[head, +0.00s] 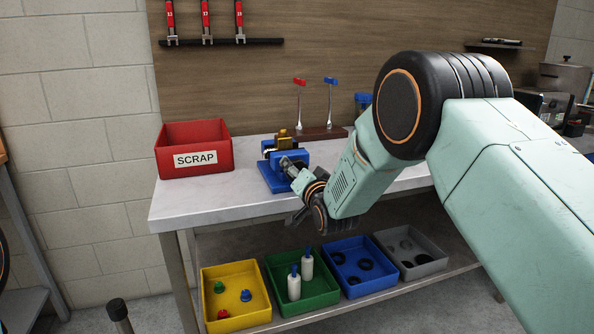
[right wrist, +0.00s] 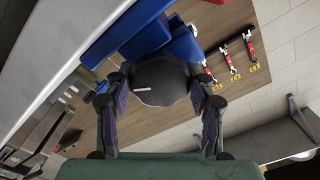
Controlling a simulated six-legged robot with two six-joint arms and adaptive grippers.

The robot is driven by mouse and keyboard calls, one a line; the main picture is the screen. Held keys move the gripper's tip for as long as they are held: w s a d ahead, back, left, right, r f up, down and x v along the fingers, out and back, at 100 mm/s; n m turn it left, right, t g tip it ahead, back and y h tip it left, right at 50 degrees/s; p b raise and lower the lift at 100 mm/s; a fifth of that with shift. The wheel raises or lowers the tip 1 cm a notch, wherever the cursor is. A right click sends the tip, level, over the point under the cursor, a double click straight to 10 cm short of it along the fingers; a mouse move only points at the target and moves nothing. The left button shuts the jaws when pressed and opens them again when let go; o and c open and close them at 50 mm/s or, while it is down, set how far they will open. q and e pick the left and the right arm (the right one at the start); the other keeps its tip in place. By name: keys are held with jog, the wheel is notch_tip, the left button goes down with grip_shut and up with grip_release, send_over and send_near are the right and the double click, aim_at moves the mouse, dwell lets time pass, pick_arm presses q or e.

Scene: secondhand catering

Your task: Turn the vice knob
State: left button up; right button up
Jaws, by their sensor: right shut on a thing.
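The blue vice (head: 274,181) is bolted or set on the workbench, right of the red scrap bin, with a brass-coloured piece (head: 284,137) at its top. My right gripper (head: 288,164) reaches it from the front right. In the right wrist view, the dark round vice knob (right wrist: 158,85), with a short white mark on its face, sits between the two fingers of my gripper (right wrist: 161,90). The fingers are shut on it from both sides. The blue vice body (right wrist: 146,35) shows behind the knob. In the head view the knob is mostly hidden. My left gripper is not in view.
A red SCRAP bin (head: 194,159) stands left on the workbench (head: 205,202). A rack with red- and blue-topped tools (head: 322,133) stands behind. Yellow (head: 235,321), green (head: 300,305), blue and grey bins sit on the lower shelf. Wrenches hang on the wall.

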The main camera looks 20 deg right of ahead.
jog(key=n+p, duration=0.1)
jog(key=n, duration=0.4)
jog(key=shift+r, duration=0.15)
jog(key=n, duration=0.6)
jog(key=shift+a+r+n+p, duration=0.1)
jog(key=shift+r+n+p, duration=0.05)
jog(key=shift+n+p, duration=0.2)
jog(key=n, duration=0.6)
jog(key=shift+n, duration=0.25)
jog(key=n, duration=0.5)
jog(key=shift+r+n, duration=0.1)
jog(key=shift+n, duration=0.2)
jog(key=o, duration=1.2)
jog(key=shift+a+f, duration=0.1)
jog(key=shift+f, duration=0.25)
